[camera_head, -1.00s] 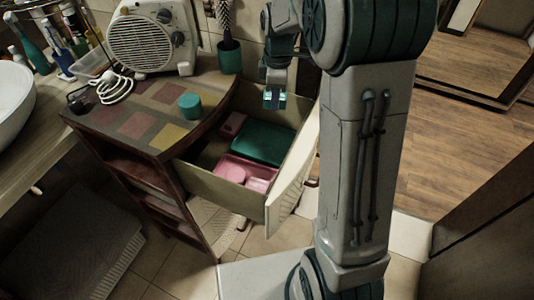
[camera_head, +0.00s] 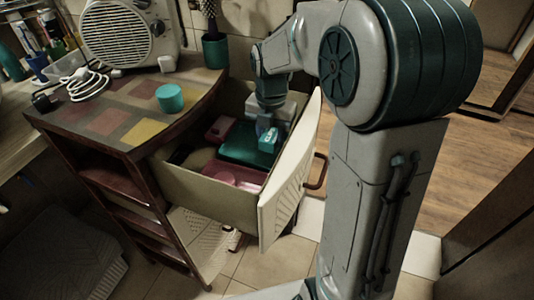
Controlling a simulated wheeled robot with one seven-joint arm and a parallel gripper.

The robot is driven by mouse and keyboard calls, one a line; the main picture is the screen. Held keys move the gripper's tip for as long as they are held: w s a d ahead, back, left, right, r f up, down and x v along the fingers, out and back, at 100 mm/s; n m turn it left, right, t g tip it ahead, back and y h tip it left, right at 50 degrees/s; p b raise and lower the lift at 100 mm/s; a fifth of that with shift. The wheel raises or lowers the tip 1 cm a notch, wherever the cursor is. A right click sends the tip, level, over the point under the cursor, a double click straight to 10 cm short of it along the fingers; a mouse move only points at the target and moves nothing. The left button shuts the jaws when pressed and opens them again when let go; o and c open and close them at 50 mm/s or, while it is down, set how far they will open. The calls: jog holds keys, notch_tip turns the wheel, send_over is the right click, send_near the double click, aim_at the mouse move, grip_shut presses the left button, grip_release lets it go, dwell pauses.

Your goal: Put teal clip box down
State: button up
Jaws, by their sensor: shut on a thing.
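My gripper (camera_head: 267,129) points down into the open drawer (camera_head: 205,193) of the cabinet. It is shut on a small light teal thing, which I take to be the teal clip box (camera_head: 268,142). The clip box is at the right side of a larger dark green box (camera_head: 238,144) lying in the drawer. I cannot tell whether the two touch. My gripper hides part of the clip box and the drawer's back right corner.
A teal round pot (camera_head: 170,97), a white cable (camera_head: 85,84) and a fan heater (camera_head: 122,35) stand on the cabinet top. The drawer's front panel (camera_head: 290,185) rises at the right.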

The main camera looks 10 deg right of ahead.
aim_at(270, 160)
jog(key=shift+f+b, duration=0.6)
jog(key=shift+f, duration=2.45)
jog(key=shift+f, duration=0.15)
jog(key=o, duration=1)
notch_tip(270, 160, up, 12)
jog(key=p, duration=0.2)
jog(key=shift+r+p, duration=0.2)
jog(key=shift+p, duration=0.1)
